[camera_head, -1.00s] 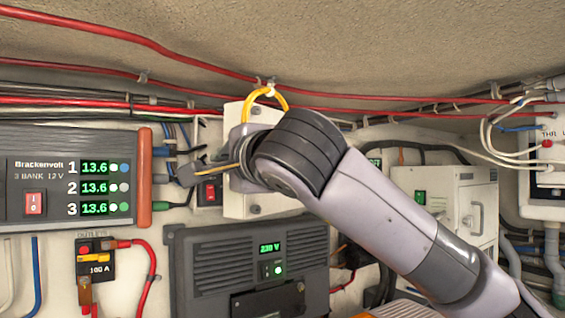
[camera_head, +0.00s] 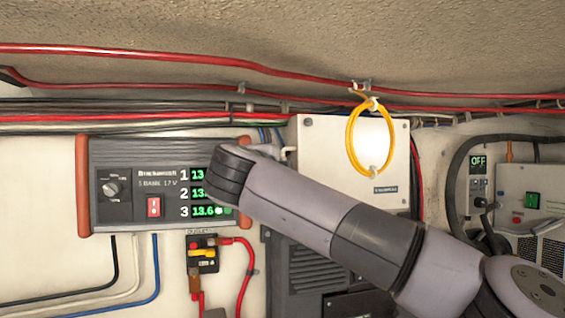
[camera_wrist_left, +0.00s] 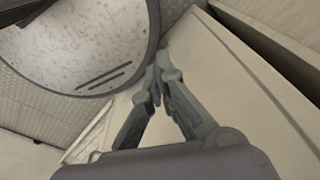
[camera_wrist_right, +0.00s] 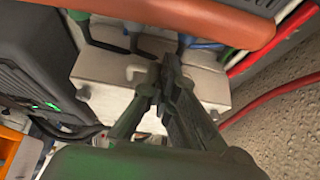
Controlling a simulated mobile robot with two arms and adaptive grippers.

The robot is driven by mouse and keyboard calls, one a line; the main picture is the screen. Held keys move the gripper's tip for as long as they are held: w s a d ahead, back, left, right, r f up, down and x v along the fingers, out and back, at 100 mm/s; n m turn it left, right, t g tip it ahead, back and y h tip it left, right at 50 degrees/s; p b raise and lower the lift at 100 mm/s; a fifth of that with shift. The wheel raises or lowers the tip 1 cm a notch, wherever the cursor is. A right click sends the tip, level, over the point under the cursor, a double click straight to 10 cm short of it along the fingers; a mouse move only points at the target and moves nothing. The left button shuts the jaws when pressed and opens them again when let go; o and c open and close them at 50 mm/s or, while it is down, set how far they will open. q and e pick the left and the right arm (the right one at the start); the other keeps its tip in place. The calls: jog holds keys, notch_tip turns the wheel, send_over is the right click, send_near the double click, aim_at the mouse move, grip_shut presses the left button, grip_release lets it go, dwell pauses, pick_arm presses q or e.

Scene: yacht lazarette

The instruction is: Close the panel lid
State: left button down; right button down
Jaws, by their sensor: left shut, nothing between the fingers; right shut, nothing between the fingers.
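The white panel box (camera_head: 335,145) is on the wall in the head view, its labelled front plate facing me. The plate looks nearly flat on the box, but I cannot tell whether its left edge is fully seated. A small handle shows at that edge, beside my right wrist. My left gripper (camera_wrist_left: 158,78) is shut and empty near pale surfaces.
A yellow cable loop (camera_head: 349,145) hangs in front of the panel. The Brackenvolt charger (camera_head: 125,215) is to the left. A black fuse block (camera_head: 203,266) and a dark inverter (camera_head: 283,262) sit below. Red cables (camera_head: 200,60) run above.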

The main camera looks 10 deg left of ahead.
jog(key=shift+w+a, duration=0.15)
jog(key=shift+a, duration=0.25)
